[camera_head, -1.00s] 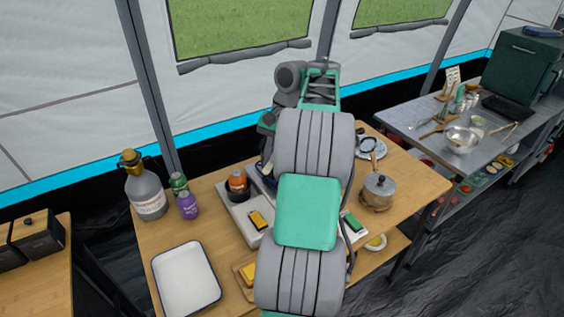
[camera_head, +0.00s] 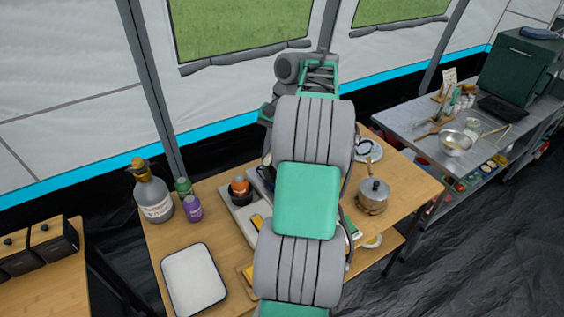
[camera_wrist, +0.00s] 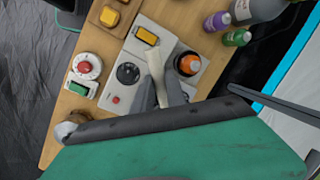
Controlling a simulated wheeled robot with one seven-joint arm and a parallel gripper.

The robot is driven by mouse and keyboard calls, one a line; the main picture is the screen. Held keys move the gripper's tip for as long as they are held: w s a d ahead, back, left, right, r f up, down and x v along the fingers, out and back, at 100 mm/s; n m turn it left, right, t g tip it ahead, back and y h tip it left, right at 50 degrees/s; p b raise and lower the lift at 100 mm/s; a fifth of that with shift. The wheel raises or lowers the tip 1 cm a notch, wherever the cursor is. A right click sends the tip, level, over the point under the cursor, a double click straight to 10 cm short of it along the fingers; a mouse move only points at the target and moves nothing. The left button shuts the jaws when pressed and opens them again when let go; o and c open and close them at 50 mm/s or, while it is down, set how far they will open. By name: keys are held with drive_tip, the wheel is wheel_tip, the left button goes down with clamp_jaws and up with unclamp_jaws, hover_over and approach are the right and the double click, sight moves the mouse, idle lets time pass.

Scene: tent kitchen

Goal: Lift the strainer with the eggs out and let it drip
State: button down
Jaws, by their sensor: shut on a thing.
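My gripper (camera_wrist: 161,97) shows in the wrist view, its two grey fingers closed around a pale, narrow, handle-like piece (camera_wrist: 155,66). This piece lies over the light grey appliance on the wooden table in that picture. I cannot make out the strainer's basket or any eggs. In the head view my own arm covers the gripper and the middle of the table. A lidded metal pot (camera_head: 373,194) stands on the table right of my arm.
A white tray (camera_head: 194,279) lies at the table's front left, with a large grey bottle (camera_head: 152,195) and small bottles behind it. An orange-topped jar (camera_head: 240,188) stands near my arm. A metal side table (camera_head: 424,117) with a bowl (camera_head: 455,142) stands at the right.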

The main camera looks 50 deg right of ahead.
drive_tip(key=shift+w+a+p+v, duration=0.1)
drive_tip(key=shift+a+p+v, duration=0.1)
drive_tip(key=shift+p+v, duration=0.75)
drive_tip(key=shift+w+a+p+v, duration=0.1)
drive_tip(key=shift+a+p+v, duration=0.1)
drive_tip(key=shift+p+v, duration=0.75)
drive_tip(key=shift+a+v, duration=0.25)
drive_tip(key=shift+v, duration=1)
drive_tip(key=shift+w, duration=0.15)
drive_tip(key=shift+d+f+b, duration=0.1)
drive_tip(key=shift+f+b, duration=0.35)
drive_tip(key=shift+b, duration=0.05)
